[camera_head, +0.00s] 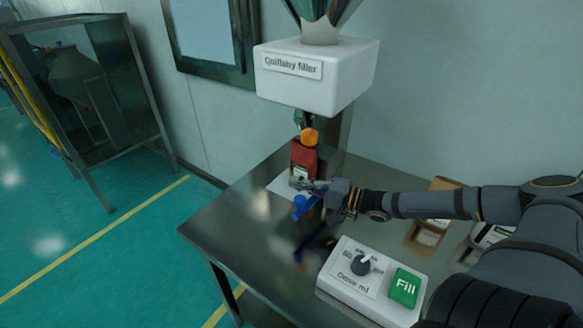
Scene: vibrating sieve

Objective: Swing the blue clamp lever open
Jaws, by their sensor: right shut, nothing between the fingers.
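The blue clamp lever (301,207) shows at the front of the filling station, just below my right gripper. A red container (303,160) with an orange cap stands upright under the white filler head, on a pale plate (281,188). My right gripper (303,184) reaches in from the right, its fingers shut and empty. In the picture it lies just above the lever and in front of the container's foot. I cannot tell whether it touches the lever. The clamp behind it is partly hidden by the gripper. My left gripper is out of view.
The white "Quillaby filler" head (340,82) overhangs the container. A control box (345,297) with a dial and a green Fill button (405,288) sits at the table's front right. A cardboard box (418,238) stands behind my arm. The table's left part (235,225) is clear.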

